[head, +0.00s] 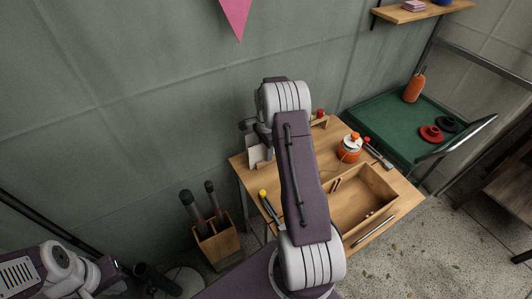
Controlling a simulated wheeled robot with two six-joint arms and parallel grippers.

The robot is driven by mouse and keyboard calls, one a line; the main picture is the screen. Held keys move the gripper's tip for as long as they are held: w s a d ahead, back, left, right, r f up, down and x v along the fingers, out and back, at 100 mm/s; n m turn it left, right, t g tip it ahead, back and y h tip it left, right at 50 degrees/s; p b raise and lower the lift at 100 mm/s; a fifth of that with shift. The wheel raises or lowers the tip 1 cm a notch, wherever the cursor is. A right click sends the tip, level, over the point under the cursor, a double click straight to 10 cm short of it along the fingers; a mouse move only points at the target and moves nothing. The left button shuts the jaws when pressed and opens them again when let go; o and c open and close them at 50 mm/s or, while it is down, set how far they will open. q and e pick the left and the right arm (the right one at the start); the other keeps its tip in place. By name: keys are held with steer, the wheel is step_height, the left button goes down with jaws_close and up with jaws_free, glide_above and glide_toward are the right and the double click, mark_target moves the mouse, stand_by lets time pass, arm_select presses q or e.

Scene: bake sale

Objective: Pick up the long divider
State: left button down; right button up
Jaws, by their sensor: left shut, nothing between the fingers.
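The open wooden box (384,187) stands on the wooden table (405,207); a thin wooden piece (336,185) shows at its left inner end. I cannot tell whether this is the long divider, and no other piece is clearly it. My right arm crosses the middle of the view and hides part of the table. My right gripper (254,129) is partly hidden behind that arm, near the table's back left corner; its jaws cannot be made out. My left gripper (112,275) is shut and empty at the lower left, away from the table.
An orange-topped jar (350,148) stands behind the box. White cards (255,151) stand at the back left. A silver rod (372,231) lies at the front edge. A wooden holder with dark-handled tools (217,241) stands left of the table. A green table (385,125) is at the right.

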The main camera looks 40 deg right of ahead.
steer(key=shift+f, duration=0.25)
jaws_close()
steer(key=shift+r, duration=0.15)
steer(key=shift+r, duration=0.3)
steer(key=d+r+p, duration=0.2)
steer(key=d+r, duration=0.8)
steer(key=d, duration=0.1)
steer(key=shift+s+d+r, duration=0.15)
steer(key=shift+s+d, duration=0.15)
steer(key=shift+s, duration=0.15)
